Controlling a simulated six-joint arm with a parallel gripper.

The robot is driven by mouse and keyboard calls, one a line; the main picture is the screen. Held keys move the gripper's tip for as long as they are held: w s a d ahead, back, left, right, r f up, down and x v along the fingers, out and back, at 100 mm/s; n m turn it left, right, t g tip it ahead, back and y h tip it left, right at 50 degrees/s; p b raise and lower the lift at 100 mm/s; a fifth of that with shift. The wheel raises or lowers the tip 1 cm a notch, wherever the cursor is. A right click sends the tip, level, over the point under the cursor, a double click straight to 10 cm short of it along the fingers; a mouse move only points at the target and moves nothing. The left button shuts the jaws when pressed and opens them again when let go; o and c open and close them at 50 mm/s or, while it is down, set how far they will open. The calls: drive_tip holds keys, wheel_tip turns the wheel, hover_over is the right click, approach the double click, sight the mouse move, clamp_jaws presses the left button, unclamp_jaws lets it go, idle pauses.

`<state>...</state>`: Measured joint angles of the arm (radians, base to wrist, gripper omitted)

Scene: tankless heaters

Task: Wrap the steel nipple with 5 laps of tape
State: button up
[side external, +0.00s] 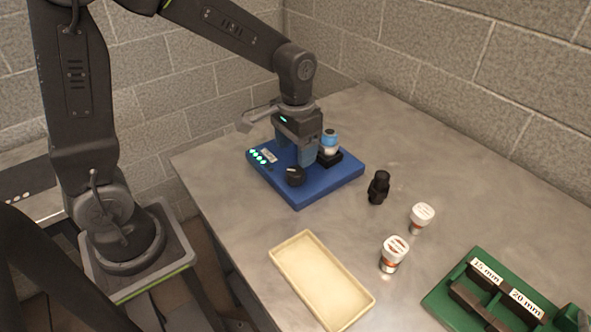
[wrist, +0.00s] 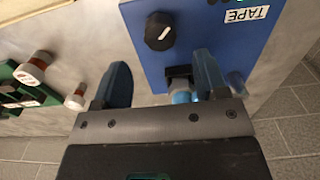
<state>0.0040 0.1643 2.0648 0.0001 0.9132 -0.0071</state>
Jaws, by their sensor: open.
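A blue taping station (side external: 330,180) lies on the table, with a black knob (side external: 295,176), several lit green lights (side external: 258,156) and a label that reads TAPE (wrist: 246,14) in the wrist view. On its far right, a black block (side external: 330,158) bears an upright piece with a blue top and white band (side external: 329,141). I cannot tell whether this is the steel nipple. My gripper (side external: 296,160) is low over the station, between the knob and that piece. In the wrist view its blue fingers (wrist: 160,78) are apart, and the palm partly hides the piece.
A black fitting (side external: 378,187) and two white-capped jars (side external: 421,217) (side external: 394,253) stand right of the station. A cream tray (side external: 322,282) lies in front. A green holder (side external: 490,290) marked 15 mm and 20 mm is at the lower right. The back right of the table is clear.

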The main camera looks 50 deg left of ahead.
sight(295, 171)
wheel_tip(295, 171, down, 7)
drive_tip(key=shift+r, duration=0.15)
drive_tip(key=c, duration=0.9)
drive_tip(key=shift+m, duration=2.3)
drive_tip(key=shift+c, duration=0.2)
drive_tip(key=o, duration=0.9)
drive_tip(key=shift+o, duration=0.2)
wheel_tip(295, 171, up, 14)
